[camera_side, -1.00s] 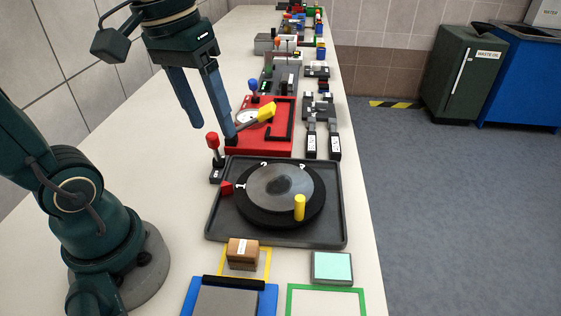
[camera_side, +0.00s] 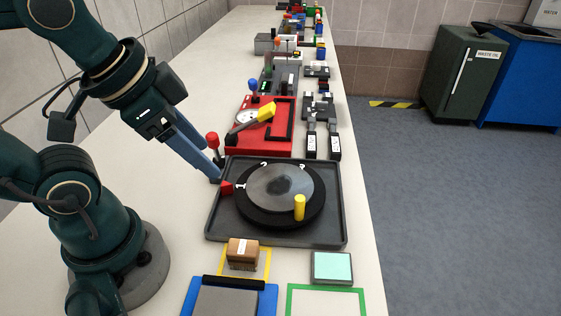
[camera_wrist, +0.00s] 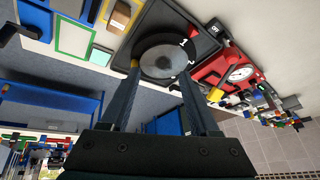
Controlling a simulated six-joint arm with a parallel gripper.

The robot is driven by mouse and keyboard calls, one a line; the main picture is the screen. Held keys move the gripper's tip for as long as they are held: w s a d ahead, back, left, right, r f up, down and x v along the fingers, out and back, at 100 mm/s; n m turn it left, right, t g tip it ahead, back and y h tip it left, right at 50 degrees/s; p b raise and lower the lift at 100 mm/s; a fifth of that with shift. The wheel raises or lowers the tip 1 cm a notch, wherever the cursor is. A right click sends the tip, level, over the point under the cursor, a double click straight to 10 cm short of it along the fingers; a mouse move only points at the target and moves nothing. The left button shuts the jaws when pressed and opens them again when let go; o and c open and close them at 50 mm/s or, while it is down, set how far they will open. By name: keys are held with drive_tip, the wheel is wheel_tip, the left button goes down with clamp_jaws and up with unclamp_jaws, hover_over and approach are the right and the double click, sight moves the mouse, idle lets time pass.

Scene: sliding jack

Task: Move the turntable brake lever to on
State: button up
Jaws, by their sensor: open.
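The brake lever (camera_side: 212,141) is a dark stem with a red knob, standing beside the turntable tray's far left corner in the side view. Its black base is mostly hidden behind my gripper. The turntable (camera_side: 280,186) is a grey and black disc with a yellow peg (camera_side: 299,207), in a dark tray (camera_side: 225,233). A red pointer (camera_side: 226,187) is at its left. My gripper (camera_side: 211,163) is open and tilted down to the right, fingertips near the lever's lower part; contact cannot be told. In the wrist view, the fingers (camera_wrist: 160,75) are apart, with the turntable (camera_wrist: 166,60) beyond them.
A red panel (camera_side: 230,151) with a gauge and yellow-handled lever (camera_side: 265,111) lies just beyond the tray. A brown box (camera_side: 242,254) and a mint-topped block (camera_side: 332,267) are on the near side. Bare table lies left of the tray.

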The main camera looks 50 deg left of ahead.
drive_tip(key=w+d+r+m+g, duration=0.3)
drive_tip(key=w+d+r+m, duration=0.15)
drive_tip(key=w+m, duration=0.6)
drive_tip(key=shift+w+d+f+m+g, duration=0.35)
drive_tip(key=shift+d+f+m, duration=0.1)
drive_tip(key=shift+f+m, duration=0.25)
drive_tip(key=shift+w+d+f+m+g, duration=0.25)
drive_tip(key=shift+d+f+m+g, duration=0.2)
drive_tip(key=shift+m, duration=0.35)
drive_tip(key=shift+w+d+f+m+g, duration=0.3)
drive_tip(key=shift+d+f+m, duration=0.1)
drive_tip(key=shift+f+m, duration=0.3)
drive_tip(key=shift+r, duration=0.1)
